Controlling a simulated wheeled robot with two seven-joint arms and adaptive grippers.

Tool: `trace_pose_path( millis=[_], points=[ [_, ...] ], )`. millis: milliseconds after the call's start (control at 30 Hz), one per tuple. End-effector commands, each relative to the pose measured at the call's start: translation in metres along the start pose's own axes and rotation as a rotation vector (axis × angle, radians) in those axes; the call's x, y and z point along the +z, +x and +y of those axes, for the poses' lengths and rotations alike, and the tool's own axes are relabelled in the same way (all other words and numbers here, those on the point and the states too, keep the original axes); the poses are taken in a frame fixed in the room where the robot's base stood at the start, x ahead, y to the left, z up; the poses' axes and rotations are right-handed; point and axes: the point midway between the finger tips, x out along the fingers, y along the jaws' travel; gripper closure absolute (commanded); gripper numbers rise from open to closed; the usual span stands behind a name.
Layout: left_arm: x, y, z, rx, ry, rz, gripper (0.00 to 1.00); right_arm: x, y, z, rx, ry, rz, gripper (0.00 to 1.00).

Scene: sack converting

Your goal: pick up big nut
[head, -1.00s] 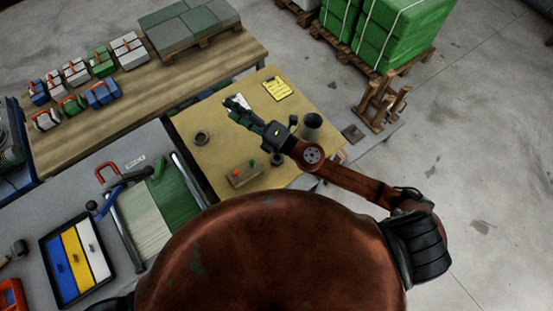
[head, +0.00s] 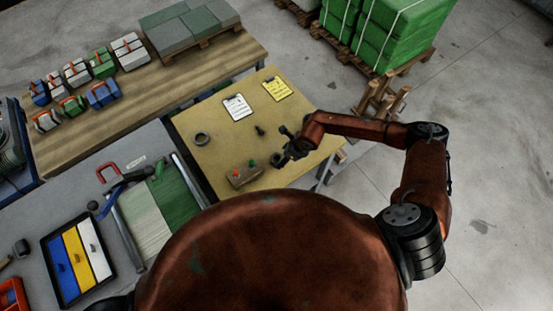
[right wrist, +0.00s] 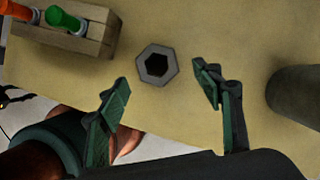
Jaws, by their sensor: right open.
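The big nut (right wrist: 143,60) is a grey hexagonal ring with a dark hole, lying flat on the yellow table. In the right wrist view it is just beyond and between my right fingertips (right wrist: 163,79). The fingers are spread and empty, and no contact shows. In the head view my right gripper (head: 289,148) is low over the table's right part, close to the small dark nut (head: 277,159), partly blocking the view there. My left gripper is not in view.
A wooden block (head: 245,177) with orange and green pegs stands left of the nut. A dark cylinder (right wrist: 298,95) stands to the right in the wrist view. A dark ring (head: 201,139), a small dark piece (head: 260,130) and two clipboards (head: 237,107) lie on the yellow table (head: 215,165).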

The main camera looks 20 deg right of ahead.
Motion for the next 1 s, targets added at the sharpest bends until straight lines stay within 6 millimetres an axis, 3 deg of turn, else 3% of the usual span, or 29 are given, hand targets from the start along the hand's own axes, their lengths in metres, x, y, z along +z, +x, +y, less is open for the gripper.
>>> trace_pose_path(
  millis=[233, 533, 1000],
  points=[
    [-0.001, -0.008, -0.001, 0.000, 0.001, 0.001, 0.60, 0.004, 0.033, 0.002, 0.001, 0.002, -0.001, 0.40],
    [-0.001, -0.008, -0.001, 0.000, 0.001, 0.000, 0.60, 0.004, 0.038, 0.002, 0.002, 0.001, -0.002, 0.40],
    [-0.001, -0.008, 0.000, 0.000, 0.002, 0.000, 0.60, 0.004, 0.038, 0.002, 0.002, 0.002, -0.002, 0.72]
  ],
)
